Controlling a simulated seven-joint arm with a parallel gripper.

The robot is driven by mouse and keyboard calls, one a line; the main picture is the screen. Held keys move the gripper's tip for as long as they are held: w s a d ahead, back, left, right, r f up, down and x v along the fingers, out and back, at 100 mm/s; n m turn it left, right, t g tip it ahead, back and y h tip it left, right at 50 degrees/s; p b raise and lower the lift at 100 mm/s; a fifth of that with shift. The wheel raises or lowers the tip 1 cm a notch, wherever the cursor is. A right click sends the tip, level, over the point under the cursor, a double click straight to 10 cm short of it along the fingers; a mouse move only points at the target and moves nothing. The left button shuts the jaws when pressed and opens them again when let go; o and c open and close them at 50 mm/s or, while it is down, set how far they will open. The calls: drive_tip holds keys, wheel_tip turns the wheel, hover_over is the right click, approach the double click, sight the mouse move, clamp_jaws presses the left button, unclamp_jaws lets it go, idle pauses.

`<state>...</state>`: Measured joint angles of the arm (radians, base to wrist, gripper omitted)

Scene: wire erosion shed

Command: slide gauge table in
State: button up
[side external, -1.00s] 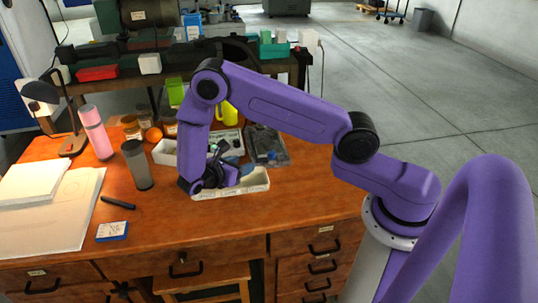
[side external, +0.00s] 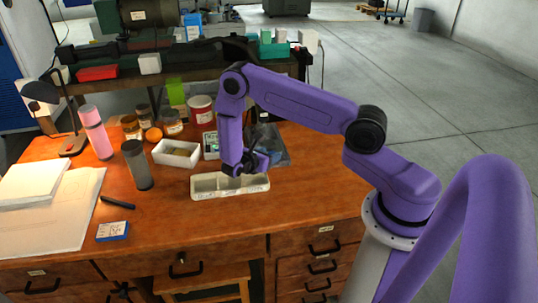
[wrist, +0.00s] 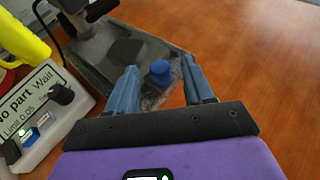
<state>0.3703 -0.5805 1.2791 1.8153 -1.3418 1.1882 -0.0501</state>
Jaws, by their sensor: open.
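The gauge is a grey fixture with a flat bed (wrist: 95,62) and an upright post, at the upper left in the wrist view. A blue knob (wrist: 160,73) stands on a clear, shiny part at the bed's right side; I take this part for the gauge table. My gripper (wrist: 162,88) is open, its two blue fingers apart with the knob appearing between and just beyond their tips. I cannot tell whether they touch it. In the side view, my gripper (side external: 248,168) is low over the desk, partly hiding the grey gauge (side external: 270,142).
A white box labelled "No part Wait" (wrist: 40,105) is left of the gauge, with a yellow object (wrist: 20,35) behind. A divided white tray (side external: 230,186) lies in front of my gripper; a white bin (side external: 176,153) is left. Bare desk (wrist: 255,60) lies right of the gauge.

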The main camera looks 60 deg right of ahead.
drive_tip(key=shift+d+f, duration=0.1)
drive_tip(key=shift+d, duration=0.25)
clamp_jaws()
drive_tip(key=w+d, duration=0.7)
drive_tip(key=shift+w, duration=0.1)
unclamp_jaws()
drive_tip(key=shift+a, duration=0.1)
drive_tip(key=v, duration=1.7)
